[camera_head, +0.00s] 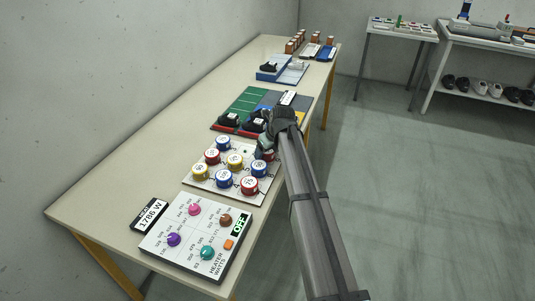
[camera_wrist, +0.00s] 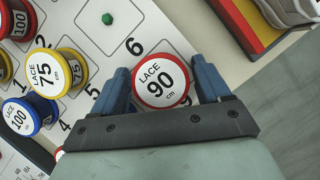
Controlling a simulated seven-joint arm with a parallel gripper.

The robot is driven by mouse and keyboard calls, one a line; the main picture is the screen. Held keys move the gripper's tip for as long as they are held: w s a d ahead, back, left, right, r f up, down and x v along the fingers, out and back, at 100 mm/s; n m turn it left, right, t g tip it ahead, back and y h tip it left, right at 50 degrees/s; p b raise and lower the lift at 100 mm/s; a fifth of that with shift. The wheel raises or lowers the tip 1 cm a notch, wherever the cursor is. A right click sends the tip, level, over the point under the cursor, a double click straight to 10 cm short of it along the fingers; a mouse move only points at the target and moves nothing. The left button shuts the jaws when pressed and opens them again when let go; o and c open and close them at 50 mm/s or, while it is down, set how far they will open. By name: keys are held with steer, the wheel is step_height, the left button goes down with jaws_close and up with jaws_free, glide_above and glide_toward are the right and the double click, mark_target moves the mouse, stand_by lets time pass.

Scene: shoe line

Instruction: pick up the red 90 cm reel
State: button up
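The red reel (camera_wrist: 161,80) with a white top reading LACE 90 cm stands between the two blue fingers of my gripper (camera_wrist: 164,84) in the wrist view. The fingers are on its left and right, very close to its rim. Slight gaps seem to show, so the gripper looks open around it. The reel is over the white numbered board (camera_wrist: 160,38), close to a partly covered 9. In the head view my gripper (camera_head: 267,147) is at the board's far right corner and hides most of this reel.
Several other reels stand on the board, including a yellow 75 cm reel (camera_wrist: 44,69) and a blue 100 reel (camera_wrist: 20,117). A green peg (camera_wrist: 107,18) is by the 6. A heater panel (camera_head: 197,236) lies nearer; coloured mats with shoes (camera_head: 229,119) lie beyond.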

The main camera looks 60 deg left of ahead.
steer(key=c, duration=0.8)
